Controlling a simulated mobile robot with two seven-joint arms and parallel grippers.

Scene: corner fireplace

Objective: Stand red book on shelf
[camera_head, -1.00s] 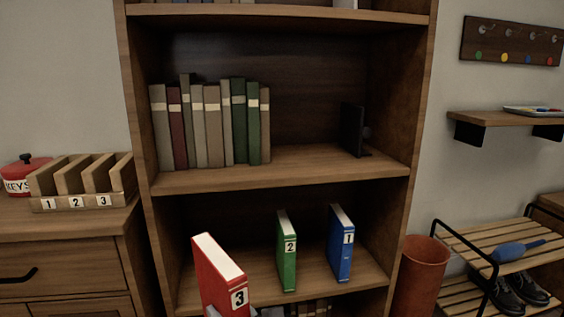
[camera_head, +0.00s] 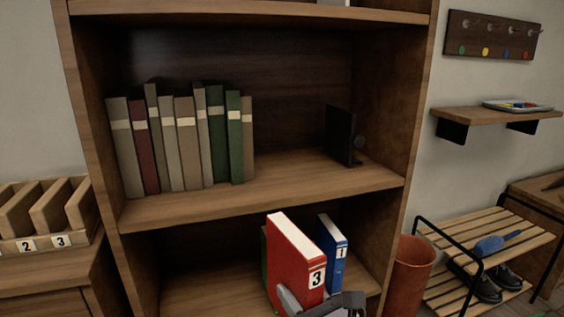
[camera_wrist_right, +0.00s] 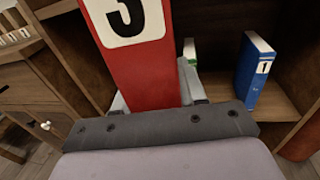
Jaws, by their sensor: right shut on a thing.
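The red book (camera_head: 294,257), labelled 3, is upright and held in my right gripper (camera_head: 322,303) in front of the bookcase. It also fills the upper middle of the right wrist view (camera_wrist_right: 140,62), with the right gripper (camera_wrist_right: 158,100) shut on its lower part. The blue book (camera_head: 332,254), labelled 1, stands on the lower shelf (camera_head: 205,289), right of the red book; it also shows in the right wrist view (camera_wrist_right: 256,72). The green book (camera_head: 264,250) is mostly hidden behind the red book. My left gripper is not in view.
The middle shelf (camera_head: 285,181) holds a row of several books (camera_head: 185,140) at left and a black bookend (camera_head: 341,135) at right, with bare board between. A brown bin (camera_head: 408,275) and a slatted shoe rack (camera_head: 490,258) stand right of the bookcase. A numbered wooden sorter (camera_head: 45,218) is at left.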

